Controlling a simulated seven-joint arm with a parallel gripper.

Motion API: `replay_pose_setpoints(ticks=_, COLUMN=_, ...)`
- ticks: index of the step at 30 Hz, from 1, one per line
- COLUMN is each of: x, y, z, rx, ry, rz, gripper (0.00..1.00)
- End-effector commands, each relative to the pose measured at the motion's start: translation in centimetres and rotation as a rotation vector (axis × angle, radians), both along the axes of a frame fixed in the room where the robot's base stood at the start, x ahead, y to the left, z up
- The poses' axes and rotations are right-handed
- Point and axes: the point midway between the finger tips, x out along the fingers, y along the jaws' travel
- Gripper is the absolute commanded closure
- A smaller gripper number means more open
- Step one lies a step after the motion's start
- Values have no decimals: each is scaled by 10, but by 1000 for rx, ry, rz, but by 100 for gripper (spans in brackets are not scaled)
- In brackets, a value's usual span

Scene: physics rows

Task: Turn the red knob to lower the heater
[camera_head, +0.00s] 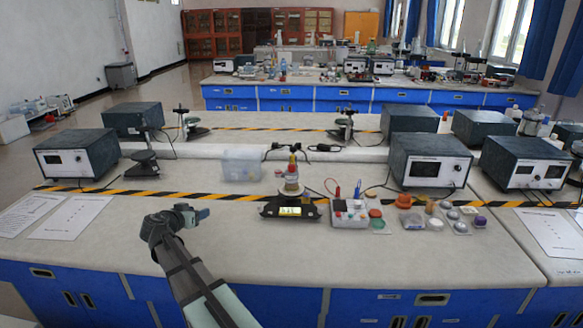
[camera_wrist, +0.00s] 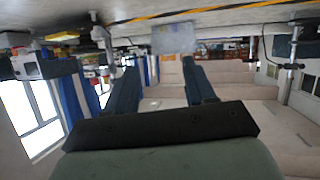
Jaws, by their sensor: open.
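I cannot tell whether this red piece is the red knob or whether the device is the heater. My gripper (camera_head: 204,214) is left of the device, above the bench and apart from it. In the wrist view my gripper (camera_wrist: 161,84) is open, with two dark fingers spread and nothing between them. The wrist view appears upside down.
A clear plastic bin (camera_head: 241,165) stands behind my gripper and also shows in the wrist view (camera_wrist: 174,38). A white box (camera_head: 350,213) with coloured parts and several small items, one orange (camera_head: 408,200), stand to the right. Papers (camera_head: 70,217) lie left. The bench front is clear.

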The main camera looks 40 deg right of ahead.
Motion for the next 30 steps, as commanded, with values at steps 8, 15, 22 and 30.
replay_pose_setpoints(ticks=8, x=-30, y=-147, z=32, rx=-177, ry=-129, rz=-254, gripper=46)
replay_pose_setpoints(ticks=15, x=-59, y=-225, z=54, rx=-300, ry=-207, rz=-382, gripper=46)
replay_pose_setpoints(ticks=22, x=-69, y=-251, z=61, rx=-341, ry=-233, rz=-417, gripper=46)
replay_pose_setpoints(ticks=30, x=-63, y=-284, z=61, rx=-341, ry=-233, rz=-418, gripper=46)
